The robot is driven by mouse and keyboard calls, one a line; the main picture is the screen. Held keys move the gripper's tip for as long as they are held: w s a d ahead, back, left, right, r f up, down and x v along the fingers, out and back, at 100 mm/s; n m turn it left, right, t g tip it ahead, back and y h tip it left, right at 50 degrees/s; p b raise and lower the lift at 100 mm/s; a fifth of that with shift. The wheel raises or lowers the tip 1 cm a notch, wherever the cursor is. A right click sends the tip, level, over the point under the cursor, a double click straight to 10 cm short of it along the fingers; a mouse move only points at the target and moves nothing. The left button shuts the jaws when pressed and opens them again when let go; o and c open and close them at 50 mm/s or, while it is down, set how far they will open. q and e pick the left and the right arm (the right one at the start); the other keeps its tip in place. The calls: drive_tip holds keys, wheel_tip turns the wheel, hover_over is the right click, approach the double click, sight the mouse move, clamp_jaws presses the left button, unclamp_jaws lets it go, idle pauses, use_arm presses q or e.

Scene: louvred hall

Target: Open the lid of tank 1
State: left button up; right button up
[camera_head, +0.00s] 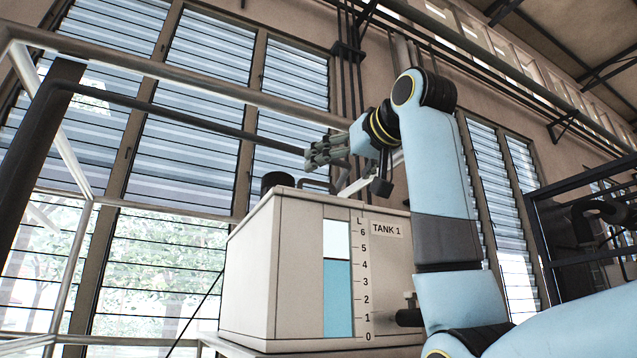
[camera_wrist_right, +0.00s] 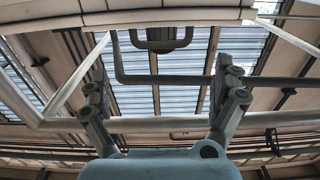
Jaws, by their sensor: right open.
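Tank 1 (camera_head: 293,270) is a pale box with a black-on-white "TANK 1" label and a level scale; the blue in its gauge reaches a little above 4. Its top is seen from below, so most of the lid is hidden. A dark handle (camera_head: 315,185) shows at the top edge; a dark U-shaped handle (camera_wrist_right: 160,43) hangs from a pale edge in the wrist view. My right gripper (camera_head: 312,153) is above the tank top, pointing left, apart from the handle. In the wrist view, my right gripper (camera_wrist_right: 165,95) has its fingers spread with nothing between them. My left gripper is out of view.
A dark cylinder (camera_head: 277,181) stands at the tank's top left corner. A dark pipe (camera_head: 180,118) and pale rails (camera_head: 200,82) run across behind, near the gripper. A dark fitting (camera_head: 408,317) sticks out at the tank's lower right. A dark frame (camera_head: 545,235) stands at right.

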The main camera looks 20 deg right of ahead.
sight(319, 183)
drive_tip(key=w+p, duration=0.2)
drive_tip(key=w, duration=0.2)
drive_tip(key=w+p, duration=0.1)
drive_tip(key=w, duration=0.4)
drive_tip(key=shift+a+p, duration=0.2)
drive_tip(key=shift+p, duration=0.2)
drive_tip(key=shift+w, duration=0.25)
